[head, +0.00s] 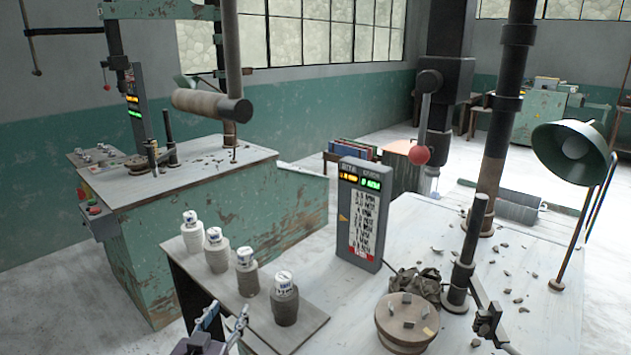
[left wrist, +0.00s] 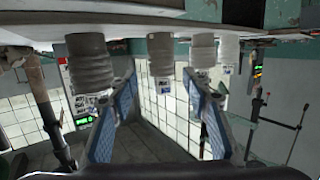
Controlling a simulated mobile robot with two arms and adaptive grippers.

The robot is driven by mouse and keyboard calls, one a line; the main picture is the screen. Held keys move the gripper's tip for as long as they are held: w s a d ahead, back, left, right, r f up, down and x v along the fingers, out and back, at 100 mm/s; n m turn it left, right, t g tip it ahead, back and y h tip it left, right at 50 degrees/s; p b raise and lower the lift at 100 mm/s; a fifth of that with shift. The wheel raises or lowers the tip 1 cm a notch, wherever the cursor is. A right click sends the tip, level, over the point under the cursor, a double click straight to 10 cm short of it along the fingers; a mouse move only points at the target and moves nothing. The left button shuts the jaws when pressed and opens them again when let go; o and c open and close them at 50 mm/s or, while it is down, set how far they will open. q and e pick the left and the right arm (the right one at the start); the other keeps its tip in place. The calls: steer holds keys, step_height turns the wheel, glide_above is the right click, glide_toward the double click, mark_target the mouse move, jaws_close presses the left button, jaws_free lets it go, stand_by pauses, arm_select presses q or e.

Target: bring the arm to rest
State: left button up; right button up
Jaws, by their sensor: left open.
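My left gripper (head: 225,322) shows at the bottom edge of the head view, in front of the near corner of the workbench. Its two fingers are spread apart with nothing between them. In the left wrist view, which is upside down, the blue-padded fingers of my left gripper (left wrist: 159,78) stand open, with grey stacks beyond them. Most of the left arm is out of the picture. I cannot make out my right gripper in either view.
Several grey stacks with white labelled tops, one of them nearest the gripper (head: 285,300), stand in a row on the bench (head: 310,318). A display panel (head: 362,215), a round clay block (head: 407,325), scattered trimmings and a green lamp (head: 572,150) are farther right.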

arm_select(q)
steer(key=s+d+f+g, duration=0.1)
steer(key=s+f+g, duration=0.35)
steer(key=s, duration=0.75)
steer(key=s+d+f+m+g, duration=0.1)
steer(key=s+f+g, duration=0.4)
steer(key=s, duration=0.7)
steer(key=s+d+f+g, duration=0.1)
steer(key=s+f+g, duration=0.35)
steer(key=s, duration=0.75)
step_height(320, 180, down, 29)
steer(key=s, duration=0.2)
steer(key=s+a+f+g, duration=0.1)
steer(key=s+a+f, duration=0.2)
steer(key=s+f, duration=1.1)
steer(key=shift+s+a+f+m+y, duration=0.15)
steer(key=shift+s+f+m+y, duration=0.25)
steer(key=shift+s, duration=0.75)
